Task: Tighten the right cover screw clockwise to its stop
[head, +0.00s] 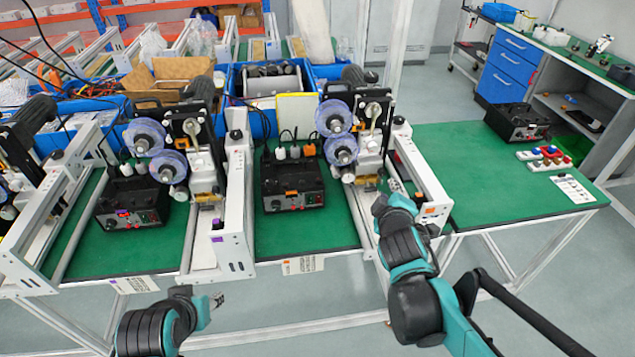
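The middle coder (372,115) stands on its white frame, with two clear purple reels (335,118) on its left side and brass-coloured parts (368,181) low down. I cannot pick out its right cover screw; it is too small or hidden. My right gripper (391,188) is close to the coder's lower front, at the right side of the brass parts. Its fingers are small and partly hidden, so contact and opening are unclear. My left gripper (217,300) is low in front of the bench, away from the coder, and its fingers are too small to judge.
A black control box (291,184) sits on the green mat left of the coder. A similar coder (190,115) stands further left. The white frame rail (424,180) runs right of my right gripper.

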